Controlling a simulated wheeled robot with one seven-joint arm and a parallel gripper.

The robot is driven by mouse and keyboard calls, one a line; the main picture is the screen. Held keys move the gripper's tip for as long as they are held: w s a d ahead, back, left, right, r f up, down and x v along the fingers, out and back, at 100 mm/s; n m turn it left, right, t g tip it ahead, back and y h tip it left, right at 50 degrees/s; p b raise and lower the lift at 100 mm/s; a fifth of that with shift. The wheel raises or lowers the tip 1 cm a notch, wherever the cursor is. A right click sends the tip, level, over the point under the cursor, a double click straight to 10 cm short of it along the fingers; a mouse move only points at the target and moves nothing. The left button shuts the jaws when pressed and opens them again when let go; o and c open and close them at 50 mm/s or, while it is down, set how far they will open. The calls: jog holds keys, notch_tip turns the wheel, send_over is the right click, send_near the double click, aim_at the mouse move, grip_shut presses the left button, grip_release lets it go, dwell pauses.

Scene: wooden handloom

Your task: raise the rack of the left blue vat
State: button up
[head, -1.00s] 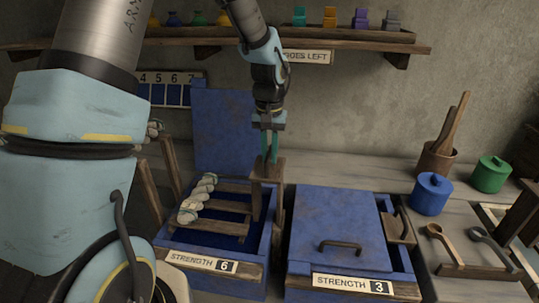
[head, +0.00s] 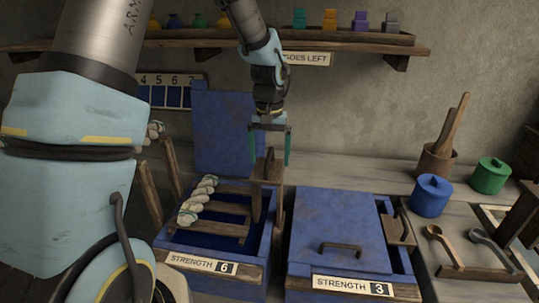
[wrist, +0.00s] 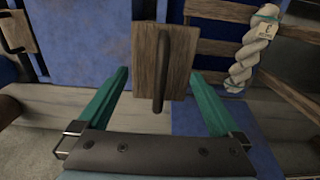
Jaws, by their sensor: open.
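The left blue vat (head: 258,250) stands open with its lid tilted up at the back; its label reads STRENGTH 6. Its wooden rack (head: 232,208) shows slats above the dark blue liquid, with a twisted pale skein (head: 197,200) lying on it. The rack's upright ends in a wooden block with a handle (head: 268,168) at the right side. My gripper (head: 270,150) is open, its green fingers apart on either side of the handle. In the wrist view the handle (wrist: 162,70) stands between the open fingers, touching neither.
The right blue vat is closed by its lid (head: 335,225) and is labelled STRENGTH 3. A blue pot (head: 431,196), a green pot (head: 490,175) and a tool holder (head: 436,162) stand to the right. A wall shelf (head: 290,38) runs above.

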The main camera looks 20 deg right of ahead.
notch_tip(320, 180, up, 7)
jog(key=p, duration=0.5)
dwell(0.4)
jog(key=shift+a, duration=0.3)
jog(key=s+a+n+b, duration=0.1)
jog(key=s+a+n, duration=0.1)
jog(key=a, duration=1.1)
jog(key=s+a+n+t+b, duration=0.1)
jog(key=s+a, duration=0.4)
jog(key=a, duration=0.9)
jog(key=shift+a+r+n+t+b, duration=0.15)
jog(key=shift+a+n+t+b, duration=0.2)
jog(key=shift+n, duration=0.45)
